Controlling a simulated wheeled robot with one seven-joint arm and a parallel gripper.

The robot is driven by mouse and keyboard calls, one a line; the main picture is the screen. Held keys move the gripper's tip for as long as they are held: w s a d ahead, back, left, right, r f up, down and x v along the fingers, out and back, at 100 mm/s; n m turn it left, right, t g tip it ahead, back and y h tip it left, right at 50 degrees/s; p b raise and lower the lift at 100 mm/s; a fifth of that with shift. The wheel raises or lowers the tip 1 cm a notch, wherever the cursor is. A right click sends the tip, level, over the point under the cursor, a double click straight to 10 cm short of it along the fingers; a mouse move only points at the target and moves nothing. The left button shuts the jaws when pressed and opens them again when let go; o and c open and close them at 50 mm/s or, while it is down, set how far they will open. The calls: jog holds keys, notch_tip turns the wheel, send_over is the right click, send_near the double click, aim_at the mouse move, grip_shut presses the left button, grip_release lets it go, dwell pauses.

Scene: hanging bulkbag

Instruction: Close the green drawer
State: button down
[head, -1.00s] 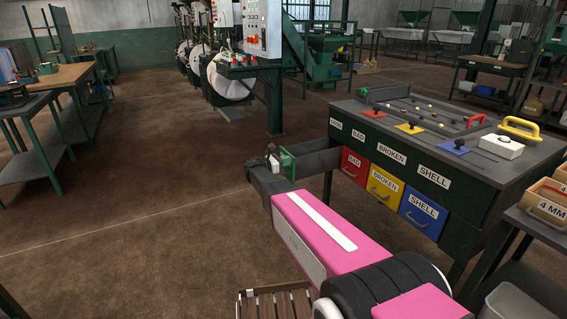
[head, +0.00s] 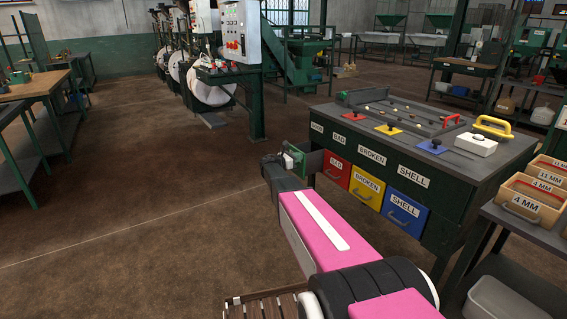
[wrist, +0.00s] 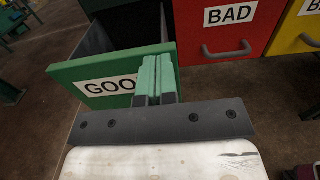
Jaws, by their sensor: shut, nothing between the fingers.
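The green drawer (wrist: 100,82), labelled GOOD on its front, stands pulled out from the bench. Its grey side wall and dark inside show behind the front in the wrist view. In the head view the green drawer front (head: 293,158) shows small, left of the red drawer, with part of its grey side exposed. My gripper (wrist: 156,72) is shut and empty. Its green-tipped fingers overlap the right part of the drawer front, covering the end of the label. They look close against the front, but I cannot tell whether they touch. In the head view my gripper is mostly hidden at the drawer.
The red BAD drawer (head: 337,170), yellow BROKEN drawer (head: 367,187) and blue SHELL drawer (head: 404,212) sit flush in the bench (head: 430,178). Wooden boxes (head: 522,205) stand on a side table at right. Open brown floor (head: 150,220) lies to the left.

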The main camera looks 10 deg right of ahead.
jog(key=x, duration=0.8)
jog(key=shift+d, duration=0.3)
